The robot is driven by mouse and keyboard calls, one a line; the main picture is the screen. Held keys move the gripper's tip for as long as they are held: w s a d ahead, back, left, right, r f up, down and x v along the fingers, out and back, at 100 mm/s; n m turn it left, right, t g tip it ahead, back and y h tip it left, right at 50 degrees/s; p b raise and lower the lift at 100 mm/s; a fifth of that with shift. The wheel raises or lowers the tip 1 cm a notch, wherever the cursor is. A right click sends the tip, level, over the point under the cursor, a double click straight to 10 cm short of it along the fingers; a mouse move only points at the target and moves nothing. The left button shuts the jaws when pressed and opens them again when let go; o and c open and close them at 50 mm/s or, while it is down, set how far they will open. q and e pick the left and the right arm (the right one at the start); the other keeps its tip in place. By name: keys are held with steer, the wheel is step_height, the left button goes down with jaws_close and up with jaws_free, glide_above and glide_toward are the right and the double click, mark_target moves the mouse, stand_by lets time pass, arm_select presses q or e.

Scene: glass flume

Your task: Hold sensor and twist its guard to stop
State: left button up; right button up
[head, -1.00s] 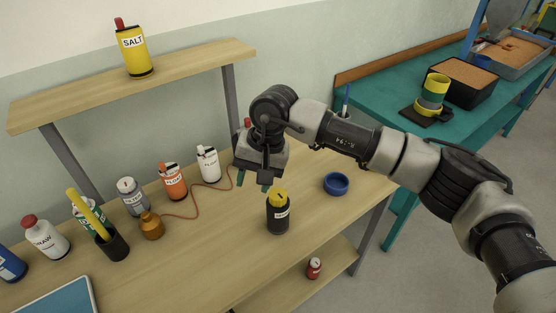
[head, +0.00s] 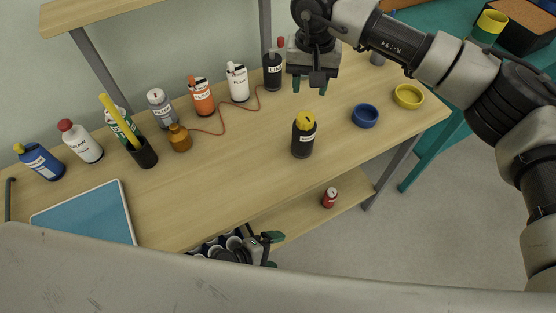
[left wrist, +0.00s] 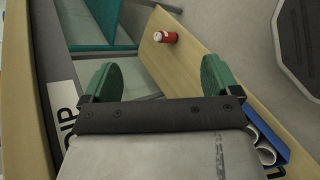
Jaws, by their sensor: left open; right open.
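A dark cylinder with a yellow top and a white label (head: 302,141) stands upright on the wooden bench. It looks like the sensor with its guard, but the label is too small to read. My right gripper (head: 309,88) is open and empty, pointing down above the bench behind the cylinder and apart from it. My left gripper (head: 270,250) is open at the bench's front edge, low in the head view, partly hidden by my own arm. Its two green fingers (left wrist: 158,76) show apart and empty in the left wrist view; the cylinder does not show there.
A blue ring (head: 365,116) and yellow ring (head: 408,96) lie right of the cylinder. Several bottles, a brown-orange corded piece (head: 180,138) and a black cup (head: 142,153) stand along the back. A red can (head: 329,197) is on the lower shelf, also in the left wrist view (left wrist: 166,37).

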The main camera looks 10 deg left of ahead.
arm_select(q)
steer(key=w+d+r+n+t+h, duration=0.1)
steer(key=w+d+r+n+h, duration=0.1)
steer(key=r, duration=0.6)
steer(key=w+d+r+n+t+h, duration=0.1)
steer(key=w+r+n+t+h, duration=0.1)
steer(key=r, duration=0.6)
steer(key=n+t+y, duration=0.5)
steer(key=n+t, duration=0.2)
steer(key=n, duration=0.6)
glide_toward(298, 140)
steer(key=shift+x, duration=1.1)
steer(key=shift+n, duration=0.3)
steer(key=x, duration=1)
steer(key=shift+w+d+f, duration=0.1)
steer(key=shift+w, duration=0.2)
